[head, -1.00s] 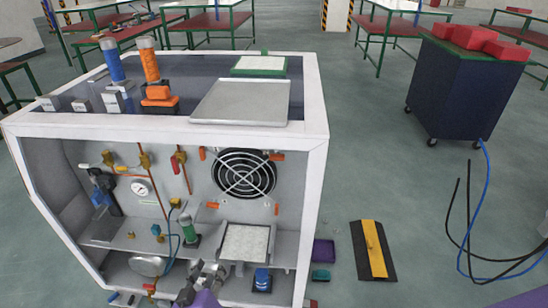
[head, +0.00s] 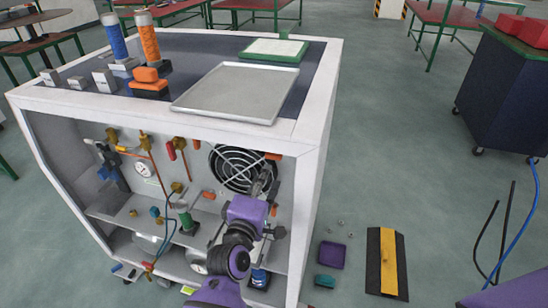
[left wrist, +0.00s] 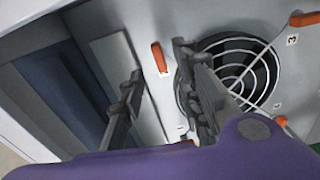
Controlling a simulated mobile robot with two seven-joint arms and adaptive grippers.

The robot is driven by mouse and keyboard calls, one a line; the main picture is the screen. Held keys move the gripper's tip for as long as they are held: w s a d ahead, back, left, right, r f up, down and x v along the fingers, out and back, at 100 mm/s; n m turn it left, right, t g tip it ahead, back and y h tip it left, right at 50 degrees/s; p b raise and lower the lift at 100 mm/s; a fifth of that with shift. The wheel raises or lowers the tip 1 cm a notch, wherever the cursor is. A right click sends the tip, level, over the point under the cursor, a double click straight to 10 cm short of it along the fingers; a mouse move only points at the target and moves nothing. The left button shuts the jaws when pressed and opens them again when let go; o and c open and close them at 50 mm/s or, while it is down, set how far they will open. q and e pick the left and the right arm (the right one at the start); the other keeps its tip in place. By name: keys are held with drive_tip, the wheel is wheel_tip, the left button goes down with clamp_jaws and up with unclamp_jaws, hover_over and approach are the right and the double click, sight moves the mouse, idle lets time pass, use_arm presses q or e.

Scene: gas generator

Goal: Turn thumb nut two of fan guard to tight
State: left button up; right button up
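The fan guard (head: 232,172) is a round wire grille over a black fan on the generator's inner panel. It also shows in the left wrist view (left wrist: 243,62). Orange thumb nuts sit around it, including an upper-right one (head: 273,157) and an upper-left one (head: 196,144). My left gripper (head: 265,184) is in front of the guard's right side. In the left wrist view its fingers (left wrist: 158,62) are apart, with one upright orange thumb nut (left wrist: 160,57) seen between the tips; contact is not visible. Another thumb nut (left wrist: 302,19) is near a label "3". My right gripper is not in view.
The white generator frame (head: 308,170) edges the opening close to my left gripper's right. A metal tray (head: 240,93) lies on top. A shelf inside holds a green-based part (head: 187,220) and piping. A purple box (head: 331,255) and a black-yellow plate (head: 387,260) lie on the floor.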

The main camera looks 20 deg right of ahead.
sight(273, 158)
use_arm(q)
drive_tip(key=shift+n, duration=0.6)
drive_tip(key=x, duration=0.7)
drive_tip(key=shift+w, duration=0.3)
clamp_jaws()
